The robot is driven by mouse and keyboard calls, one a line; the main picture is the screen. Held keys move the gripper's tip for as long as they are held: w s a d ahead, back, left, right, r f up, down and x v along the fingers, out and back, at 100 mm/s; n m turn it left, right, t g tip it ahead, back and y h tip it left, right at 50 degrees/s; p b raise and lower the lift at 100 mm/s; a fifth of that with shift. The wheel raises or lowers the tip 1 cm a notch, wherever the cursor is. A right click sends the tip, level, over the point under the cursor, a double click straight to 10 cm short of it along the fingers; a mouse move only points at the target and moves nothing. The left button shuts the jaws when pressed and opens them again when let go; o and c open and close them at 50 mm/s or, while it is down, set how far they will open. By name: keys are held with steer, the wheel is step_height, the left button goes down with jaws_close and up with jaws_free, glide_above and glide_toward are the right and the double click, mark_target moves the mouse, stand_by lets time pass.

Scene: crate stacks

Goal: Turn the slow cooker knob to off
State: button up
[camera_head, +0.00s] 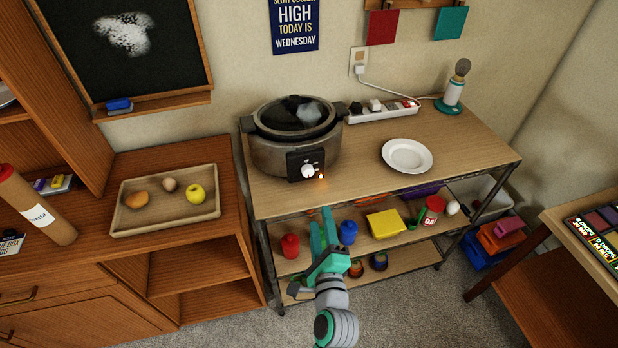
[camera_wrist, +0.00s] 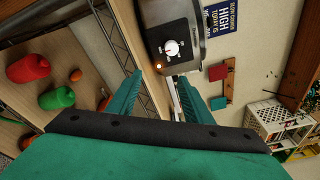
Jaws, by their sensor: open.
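The slow cooker (camera_head: 286,155) stands on the wooden-topped shelf unit against the wall, with its dark glass lid on. Its white knob (camera_head: 308,170) sits on a black front panel, with a small orange light lit beside it. In the wrist view the knob (camera_wrist: 171,48) shows on the panel ahead of the fingers, with a dark pointer mark whose setting I cannot read. My gripper (camera_head: 321,226) is open and empty, in front of the shelf, below the knob and apart from it. In the wrist view its two green fingers (camera_wrist: 158,98) are spread, with nothing between them.
A white plate (camera_head: 407,155) and a power strip (camera_head: 383,110) share the top. Below, the shelves hold a red jar (camera_head: 290,245), a blue jar (camera_head: 347,232) and a yellow box (camera_head: 385,223). A wooden tray (camera_head: 166,224) with food stands on the left cabinet.

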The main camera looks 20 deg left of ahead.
mark_target(308, 173)
steer(key=shift+m+y, duration=0.4)
steer(key=shift+y, duration=0.4)
steer(key=r+x, duration=0.1)
steer(key=x, duration=0.3)
steer(key=r+x, duration=0.1)
steer(key=x, duration=0.8)
steer(key=shift+w+a+r, duration=0.15)
steer(key=shift+a+r, duration=0.25)
steer(key=shift+a, duration=0.1)
steer(key=c, duration=1.1)
